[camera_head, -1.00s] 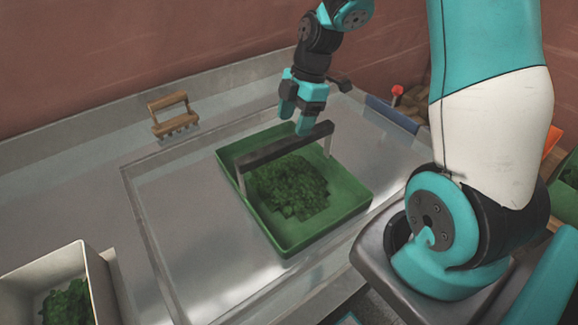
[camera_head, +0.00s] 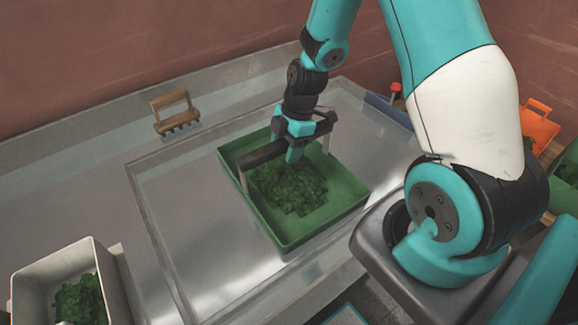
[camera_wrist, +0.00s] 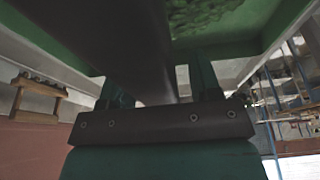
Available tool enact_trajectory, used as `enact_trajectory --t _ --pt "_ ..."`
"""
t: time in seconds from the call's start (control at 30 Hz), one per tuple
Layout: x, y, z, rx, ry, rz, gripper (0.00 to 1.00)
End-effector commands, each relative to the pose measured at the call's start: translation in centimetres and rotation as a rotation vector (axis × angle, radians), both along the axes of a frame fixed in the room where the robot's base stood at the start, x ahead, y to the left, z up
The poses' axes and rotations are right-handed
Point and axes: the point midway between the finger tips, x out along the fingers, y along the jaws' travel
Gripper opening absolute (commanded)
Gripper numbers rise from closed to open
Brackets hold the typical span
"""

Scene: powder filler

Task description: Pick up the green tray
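The green tray (camera_head: 335,212) stands on the metal work surface with dark green leafy stuff (camera_head: 290,185) in it. Its dark handle bar (camera_head: 262,153) spans the tray on light uprights. My gripper (camera_head: 294,155) is down at the middle of the bar, pointing into the tray. In the wrist view the bar (camera_wrist: 130,45) runs between the two teal fingers (camera_wrist: 160,85), with a light gap beside the right finger. The fingers look open around the bar. The tray (camera_wrist: 235,45) shows at the top there. The far finger is partly hidden in the head view.
A white bin (camera_head: 50,262) with greens stands at the lower left. A wooden-handled rake tool (camera_head: 175,112) is at the back left, near the wall. An orange item (camera_head: 538,128) lies at the right. The surface left of the tray is clear.

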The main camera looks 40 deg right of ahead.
Motion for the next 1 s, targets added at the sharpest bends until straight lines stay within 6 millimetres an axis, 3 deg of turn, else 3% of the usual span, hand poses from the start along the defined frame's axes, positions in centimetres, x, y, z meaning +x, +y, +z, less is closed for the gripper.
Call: enact_trajectory --t 0.03,0.23,0.77,1.0 --pt "0.0 0.0 0.0 0.000 0.000 0.000 0.46" --pt "0.0 0.0 0.0 0.000 0.000 0.000 0.00" --pt "0.1 0.0 0.8 0.001 -0.002 -0.001 0.00" --pt "0.2 -0.1 4.6 -0.001 -0.009 0.000 0.00"
